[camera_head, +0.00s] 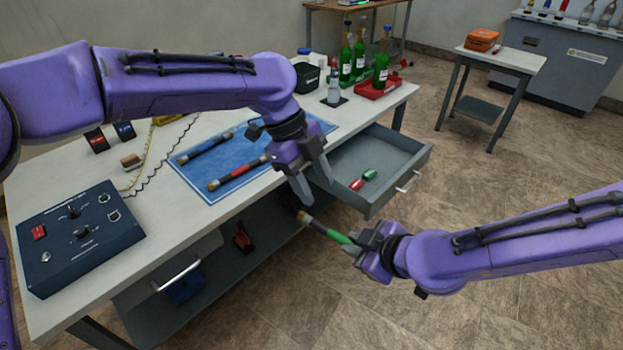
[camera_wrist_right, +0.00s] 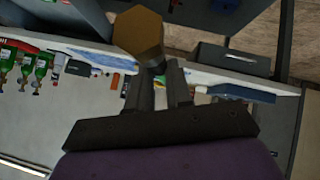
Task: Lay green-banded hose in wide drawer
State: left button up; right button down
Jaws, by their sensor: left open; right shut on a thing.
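The green-banded hose (camera_head: 338,237) is a short dark rod with a green section and a brass end. My right gripper (camera_head: 362,243) is shut on it near its green section, in front of the drawer and outside it. In the right wrist view the hose's brass hexagonal end (camera_wrist_right: 138,35) stands beyond the fingers (camera_wrist_right: 160,88). The wide drawer (camera_head: 408,178) is pulled out from the table's right side. A red and a green small piece (camera_head: 370,174) lie in it. My left gripper (camera_head: 311,185) is open and empty, its fingers pointing down at the drawer's left side.
A blue mat (camera_head: 190,182) on the table holds a black rod (camera_head: 207,147) and a red-banded rod (camera_head: 238,173). A dark control box (camera_head: 78,235) sits at the front left. The floor right of the drawer is clear.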

aim_at(341, 239)
pick_arm(q)
jog(key=x, duration=1.1)
jog(key=shift+f, duration=0.3)
grip_shut()
pick_arm(e)
jog(key=shift+a, duration=0.1)
jog(key=c, duration=0.9)
grip_release()
jog(key=shift+s, duration=0.1)
jog(key=shift+c, duration=0.2)
